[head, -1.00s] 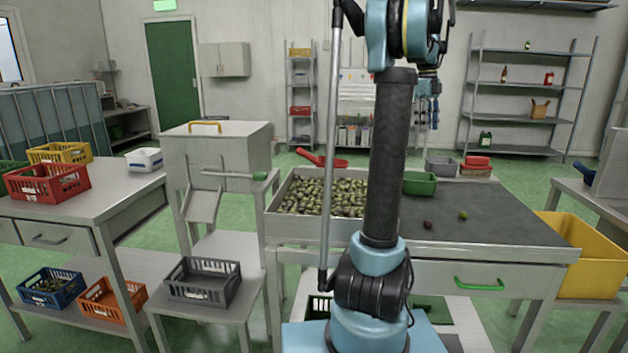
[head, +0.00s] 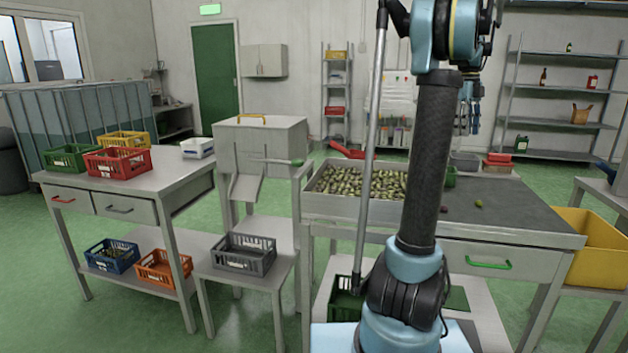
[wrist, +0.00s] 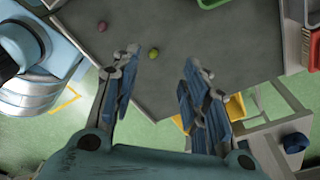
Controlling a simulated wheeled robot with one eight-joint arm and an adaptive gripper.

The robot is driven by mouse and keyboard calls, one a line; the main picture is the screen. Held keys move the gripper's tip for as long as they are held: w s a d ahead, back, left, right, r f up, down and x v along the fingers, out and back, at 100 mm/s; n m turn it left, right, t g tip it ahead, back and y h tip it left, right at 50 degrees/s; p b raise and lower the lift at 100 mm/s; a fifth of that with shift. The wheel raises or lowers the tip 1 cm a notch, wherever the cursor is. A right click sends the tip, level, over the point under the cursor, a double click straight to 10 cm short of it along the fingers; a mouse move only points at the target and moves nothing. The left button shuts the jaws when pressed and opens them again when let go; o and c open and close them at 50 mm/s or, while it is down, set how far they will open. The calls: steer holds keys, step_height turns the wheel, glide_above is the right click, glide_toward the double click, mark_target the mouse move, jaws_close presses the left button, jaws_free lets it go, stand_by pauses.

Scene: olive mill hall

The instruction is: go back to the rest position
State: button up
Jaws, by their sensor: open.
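My arm stands upright in front of the work table (head: 530,215). My gripper (head: 470,118) hangs from its top, beyond the arm in the head view, partly hidden by the arm's upper joint. In the wrist view my gripper (wrist: 160,72) has its two blue fingers spread apart with nothing between them. Below it are the dark table top (wrist: 190,30), a green olive (wrist: 153,53) and a dark reddish olive (wrist: 102,26). The gripper is above the table and touches nothing that I can see.
A tray of olives (head: 325,205) sits on the table's left part, behind my arm. A yellow bin (head: 600,245) stands at the right. A grey hopper box (head: 262,140) and a side table with crates (head: 190,195) stand left. Green floor is open at front left.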

steer(key=s+a+f+n+t, duration=0.1)
steer(key=s+a+f+n, duration=0.5)
steer(key=a, duration=0.5)
steer(key=s+a+f+n+t, duration=0.1)
steer(key=s+a+f+n, duration=0.2)
steer(key=s+a+n, duration=0.7)
steer(key=s+a+f+n, duration=0.6)
steer(key=s+f+n, duration=0.1)
steer(key=f, duration=0.3)
steer(key=s+a+f+n+t, duration=0.1)
steer(key=s+a+f+n, duration=0.5)
steer(key=f, duration=0.4)
steer(key=shift+s+f+n+y, duration=0.3)
steer(key=shift+s+n, duration=0.3)
steer(key=shift+s, duration=0.2)
steer(key=shift+w+f, duration=0.15)
steer(key=shift+w, duration=0.3)
steer(key=shift+c, duration=0.9)
steer(key=shift+d, duration=0.1)
